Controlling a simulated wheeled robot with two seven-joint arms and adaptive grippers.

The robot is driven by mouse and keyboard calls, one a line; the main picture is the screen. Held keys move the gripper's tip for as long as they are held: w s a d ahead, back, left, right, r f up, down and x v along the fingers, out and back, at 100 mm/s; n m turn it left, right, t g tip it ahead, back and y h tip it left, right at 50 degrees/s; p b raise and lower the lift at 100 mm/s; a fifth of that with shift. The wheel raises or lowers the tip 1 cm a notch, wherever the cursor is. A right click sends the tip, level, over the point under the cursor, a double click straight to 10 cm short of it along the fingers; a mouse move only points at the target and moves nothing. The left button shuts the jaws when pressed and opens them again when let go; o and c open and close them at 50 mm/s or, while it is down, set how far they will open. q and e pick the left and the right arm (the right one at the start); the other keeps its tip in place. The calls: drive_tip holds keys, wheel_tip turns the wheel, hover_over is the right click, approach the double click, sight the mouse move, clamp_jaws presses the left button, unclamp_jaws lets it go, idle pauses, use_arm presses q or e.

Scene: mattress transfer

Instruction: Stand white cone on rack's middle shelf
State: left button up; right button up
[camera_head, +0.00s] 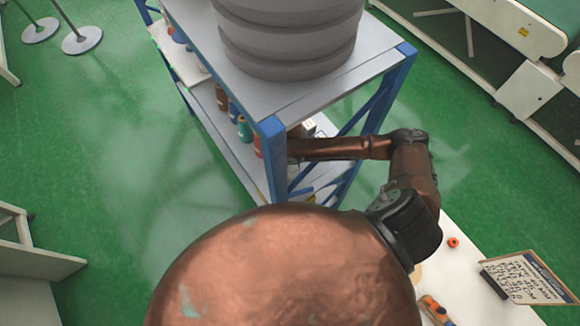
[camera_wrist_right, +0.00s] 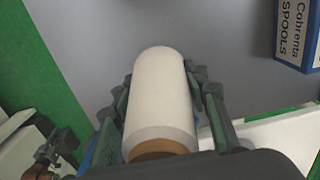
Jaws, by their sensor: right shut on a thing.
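The white cone (camera_wrist_right: 158,95), with a brown core end (camera_wrist_right: 158,148), lies between the fingers of my right gripper (camera_wrist_right: 160,105) in the right wrist view. The gripper is shut on it. A grey shelf surface (camera_wrist_right: 100,40) shows behind the cone; I cannot tell whether they touch. In the head view my right arm reaches from the right between the posts of the blue and grey rack (camera_head: 272,150), below its top shelf. The gripper and cone are hidden there. What looks like my left gripper (camera_wrist_right: 58,148) shows small at the lower left of the wrist view.
A blue and white spools box (camera_wrist_right: 298,35) is at the wrist view's upper right. Several bottles (camera_head: 244,128) stand on the shelf below. A white table (camera_head: 470,285) with small items and a sign (camera_head: 528,278) is at lower right.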

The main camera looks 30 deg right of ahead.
drive_tip(key=shift+f, duration=0.1)
drive_tip(key=o, duration=1.4)
use_arm(q)
drive_tip(key=shift+s+f, duration=0.1)
drive_tip(key=shift+s, duration=0.9)
drive_tip(key=shift+w, duration=0.1)
use_arm(e)
drive_tip(key=shift+r, duration=0.4)
use_arm(q)
drive_tip(key=shift+w+f+b, duration=0.2)
drive_tip(key=shift+f+b, duration=0.2)
drive_tip(key=shift+b, duration=0.05)
use_arm(e)
wheel_tip(320, 180, up, 12)
drive_tip(key=shift+f, duration=0.25)
